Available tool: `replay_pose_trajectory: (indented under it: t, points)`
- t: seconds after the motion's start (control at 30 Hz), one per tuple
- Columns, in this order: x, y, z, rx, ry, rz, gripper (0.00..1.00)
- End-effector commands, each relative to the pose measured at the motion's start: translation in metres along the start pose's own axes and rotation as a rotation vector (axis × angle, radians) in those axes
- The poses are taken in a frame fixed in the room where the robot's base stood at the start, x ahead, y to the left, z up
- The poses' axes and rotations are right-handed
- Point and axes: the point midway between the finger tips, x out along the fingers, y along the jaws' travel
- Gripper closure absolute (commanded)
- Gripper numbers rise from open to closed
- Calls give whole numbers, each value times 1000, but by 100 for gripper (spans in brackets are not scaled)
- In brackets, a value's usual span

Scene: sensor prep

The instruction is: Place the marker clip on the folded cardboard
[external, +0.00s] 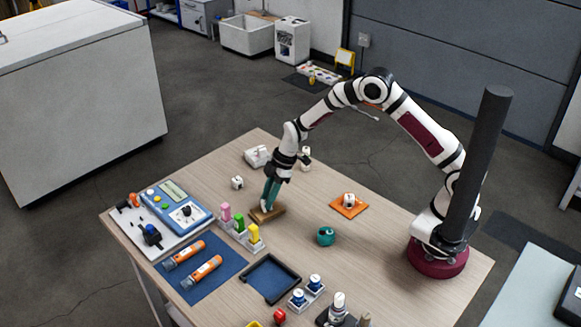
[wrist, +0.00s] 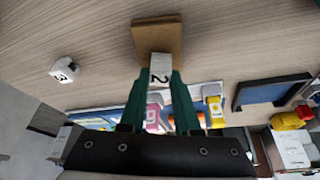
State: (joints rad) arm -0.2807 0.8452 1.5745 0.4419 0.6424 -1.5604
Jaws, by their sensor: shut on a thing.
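My gripper (external: 268,202) points down with its teal fingers over the folded cardboard (external: 278,212), a small brown piece on the table left of centre. In the wrist view, my gripper (wrist: 160,78) is shut on a white marker clip (wrist: 160,64) marked "2". The clip lies at the near edge of the brown cardboard (wrist: 158,37) and overlaps it in the picture. I cannot tell whether the clip rests on the cardboard or is just above it. In the external view the fingers mostly hide the clip.
A white cube marked "3" (wrist: 64,69) stands beside the cardboard. An orange pad (external: 360,208) with a white cube on it lies to the right, and a teal round object (external: 326,236) in front. Pink, green and yellow pieces (external: 239,224) stand in a holder close by.

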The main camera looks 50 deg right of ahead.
Motion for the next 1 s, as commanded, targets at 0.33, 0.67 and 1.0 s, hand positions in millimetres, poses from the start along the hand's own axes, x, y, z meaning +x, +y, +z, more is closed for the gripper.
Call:
replay_pose_trajectory:
  t: [0.33, 0.67, 1.0]
  points:
    - [4, 0, 2, 0, 1, 1, 66]
    - [4, 0, 2, 0, 1, 1, 39]
    - [-41, 1, 0, 0, 3, 4, 39]
